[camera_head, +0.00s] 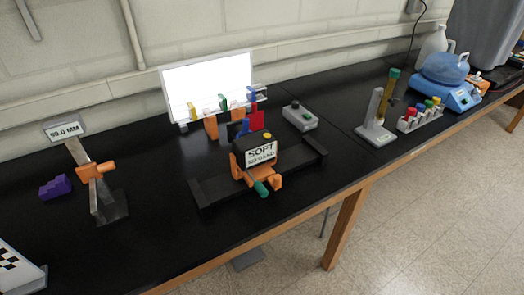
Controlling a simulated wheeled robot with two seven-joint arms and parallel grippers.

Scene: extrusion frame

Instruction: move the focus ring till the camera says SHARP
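A dark camera-like unit (245,145) sits on a black frame (215,188) at the middle of the bench. Its white sign (261,153) reads SOFT, with a smaller second line that is hard to read. A yellow button (267,136) is on its top. Orange parts (272,183) and a green-tipped handle (261,188) stick out below the sign toward the front edge. I cannot tell which part is the focus ring. Neither of my grippers shows in the head view.
A post with an orange clamp (90,170) and a millimetre readout (65,130) stands left, near a purple stepped block (55,187). A lit white panel (208,85) stands behind coloured pieces. A grey box (300,117) and a stand (375,132) are right.

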